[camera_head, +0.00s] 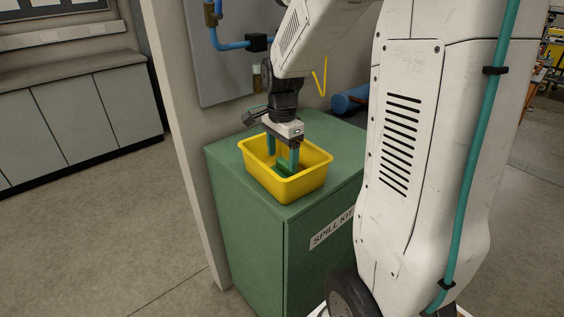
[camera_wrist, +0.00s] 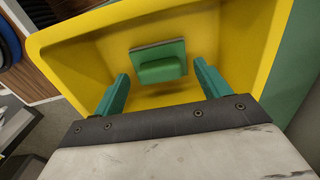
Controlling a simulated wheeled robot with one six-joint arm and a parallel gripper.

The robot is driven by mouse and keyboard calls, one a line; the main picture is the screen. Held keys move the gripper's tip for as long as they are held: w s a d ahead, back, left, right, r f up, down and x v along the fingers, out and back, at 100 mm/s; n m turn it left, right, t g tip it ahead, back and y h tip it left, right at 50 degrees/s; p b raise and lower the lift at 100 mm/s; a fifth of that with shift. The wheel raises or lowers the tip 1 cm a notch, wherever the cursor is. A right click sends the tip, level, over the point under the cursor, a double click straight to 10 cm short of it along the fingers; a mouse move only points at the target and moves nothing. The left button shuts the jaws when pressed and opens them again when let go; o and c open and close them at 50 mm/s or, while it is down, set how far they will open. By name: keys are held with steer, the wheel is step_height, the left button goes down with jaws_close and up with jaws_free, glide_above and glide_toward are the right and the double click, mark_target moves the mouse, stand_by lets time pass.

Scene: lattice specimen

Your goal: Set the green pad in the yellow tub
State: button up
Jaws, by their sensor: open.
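The yellow tub (camera_head: 310,181) stands on top of the green cabinet. Its inside and rim fill much of the wrist view (camera_wrist: 105,60). The green pad (camera_wrist: 158,62) is inside the tub, a flat square with a raised block on it; in the head view it is a small green patch (camera_head: 284,170) low in the tub. My gripper (camera_head: 281,164) reaches down into the tub from above. In the wrist view its two teal fingers (camera_wrist: 160,84) are spread apart, with the pad beyond them and nothing between them. Whether the pad touches the tub floor is hard to tell.
The green cabinet (camera_head: 253,240), labelled as a spill kit, has a little bare top around the tub. A blue cylinder (camera_head: 348,99) lies behind it at the right. A grey panel with blue pipe stands behind. Open floor (camera_head: 110,230) lies to the left.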

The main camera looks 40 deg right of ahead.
mark_target(282, 162)
step_height(282, 162, up, 9)
steer(key=s+a+n, duration=0.7)
steer(key=s+n, duration=0.2)
steer(key=s, duration=0.1)
steer(key=s+a+n+t, duration=0.1)
steer(key=s+a+n, duration=0.6)
steer(key=s+n, duration=0.2)
steer(key=shift+s+r+n, duration=0.3)
steer(key=shift+s+r, duration=0.05)
steer(key=shift+s, duration=0.7)
steer(key=shift+a, duration=0.1)
